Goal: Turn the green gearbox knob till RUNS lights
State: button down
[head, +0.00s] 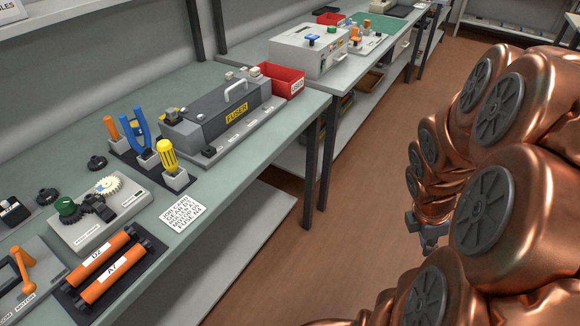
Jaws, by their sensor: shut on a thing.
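The green gearbox knob (65,205) stands on the left of a pale gearbox plate (100,232) on the near bench. A cream gear (107,186) and dark gears (97,208) sit on the same plate. A small label is at the plate's right end, too small to read; I cannot make out a lit RUNS lamp. My gripper (430,236) is partly seen below my copper arm, over the floor to the right of the bench, far from the knob. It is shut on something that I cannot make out.
Loose dark gears (97,162) lie behind the plate. Orange rollers (110,268) lie in front, beside a job card (181,215). A tool stand with a yellow screwdriver (167,155) and the grey fuser (220,118) stand farther back. The floor between bench and arm is clear.

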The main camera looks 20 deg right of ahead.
jog(key=shift+m, duration=0.4)
jog(key=shift+s+a+b, duration=0.25)
jog(key=shift+s+b, duration=0.5)
jog(key=shift+s, duration=0.2)
jog(key=shift+s+a+b, duration=0.2)
jog(key=shift+s+b, duration=0.5)
jog(key=shift+s, duration=0.2)
jog(key=shift+s+a+b, duration=0.25)
jog(key=shift+s+b, duration=0.5)
jog(key=shift+s, duration=0.2)
jog(key=c, duration=0.7)
grip_release()
